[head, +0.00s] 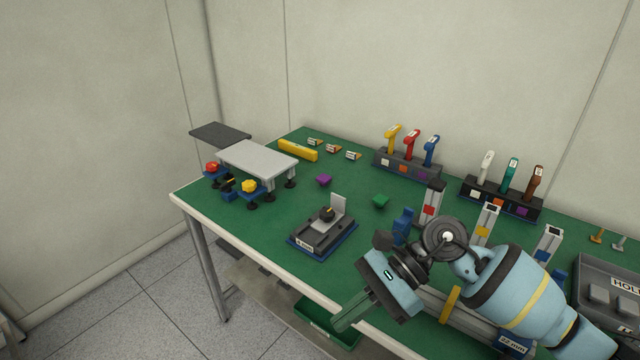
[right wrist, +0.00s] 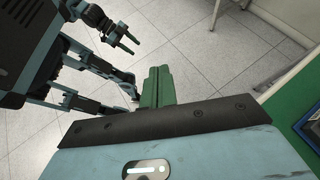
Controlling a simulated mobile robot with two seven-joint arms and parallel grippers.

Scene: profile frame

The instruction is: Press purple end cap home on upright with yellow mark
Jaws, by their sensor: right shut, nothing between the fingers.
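The purple end cap (head: 323,180) lies loose on the green table top, left of the middle in the head view. The upright with the yellow mark (head: 484,227) stands right of the middle, with its lower part hidden behind my right arm. My right gripper (head: 347,317) is shut and empty at the table's front edge, well apart from cap and upright. Its closed green fingers also show in the right wrist view (right wrist: 157,87), over the floor. My left gripper (right wrist: 130,43) shows in the right wrist view with its fingers apart and nothing between them.
Uprights with red (head: 429,209) and blue (head: 547,253) marks flank the yellow one. A green cap (head: 380,201) and a black fixture on a blue base (head: 322,232) lie nearby. Handled tools stand in racks (head: 408,163) at the back. The table around the purple cap is clear.

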